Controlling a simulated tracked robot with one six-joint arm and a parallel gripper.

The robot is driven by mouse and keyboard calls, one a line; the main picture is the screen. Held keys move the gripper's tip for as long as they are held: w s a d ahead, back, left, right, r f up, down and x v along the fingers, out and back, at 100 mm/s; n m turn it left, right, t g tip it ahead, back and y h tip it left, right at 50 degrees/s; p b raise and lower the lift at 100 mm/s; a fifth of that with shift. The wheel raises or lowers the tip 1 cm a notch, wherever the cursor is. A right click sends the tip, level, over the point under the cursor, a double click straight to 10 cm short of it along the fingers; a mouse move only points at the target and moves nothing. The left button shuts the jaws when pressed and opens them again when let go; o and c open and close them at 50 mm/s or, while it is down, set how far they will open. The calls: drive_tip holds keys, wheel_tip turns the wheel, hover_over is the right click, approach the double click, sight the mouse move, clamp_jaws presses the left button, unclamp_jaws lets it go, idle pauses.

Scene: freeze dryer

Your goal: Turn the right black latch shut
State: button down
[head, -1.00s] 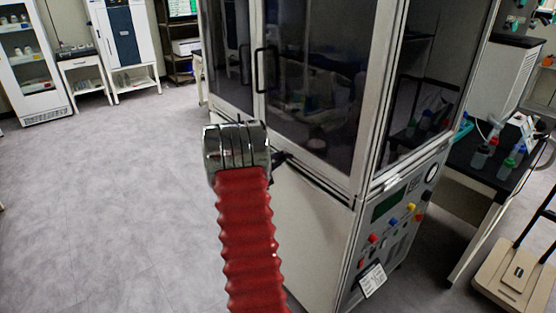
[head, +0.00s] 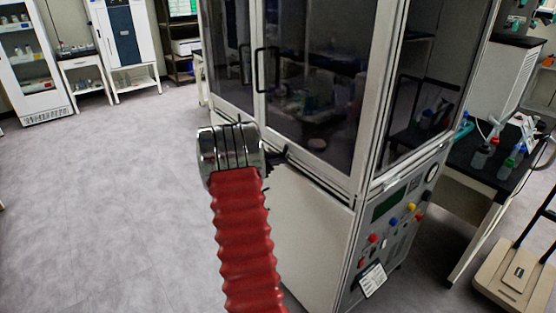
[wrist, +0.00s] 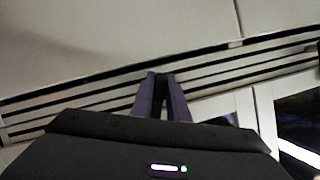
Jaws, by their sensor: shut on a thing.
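My gripper (wrist: 160,98) shows in the wrist view with its two purplish fingers close together on a small black piece, which I take to be the right black latch (wrist: 161,83). The fingers hide most of it, so its angle cannot be told. In the head view my gripper (head: 277,158) is a small dark shape at the freeze dryer's front, near the door's lower edge. My arm's wrist partly hides it there. The freeze dryer (head: 312,215) is a tall pale cabinet with dark glass doors (head: 310,85), which look closed.
A control panel (head: 395,220) with coloured knobs is on the cabinet's right side. A black door handle (head: 260,70) is above my gripper. A dark bench with bottles (head: 480,158) stands to the right. The floor (head: 100,210) to the left is clear.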

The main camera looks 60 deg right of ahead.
drive_tip(key=shift+w+n+g+y, duration=0.1)
drive_tip(key=shift+n+g+y, duration=0.4)
drive_tip(key=shift+n+g, duration=0.65)
drive_tip(key=shift+n+t, duration=0.35)
drive_tip(key=shift+d+r, duration=0.1)
drive_tip(key=shift+r, duration=0.05)
drive_tip(key=c, duration=1.8)
unclamp_jaws()
drive_tip(key=shift+o, duration=0.2)
drive_tip(key=v, duration=1.3)
drive_tip(key=shift+w+a, duration=0.25)
drive_tip(key=shift+w, duration=0.05)
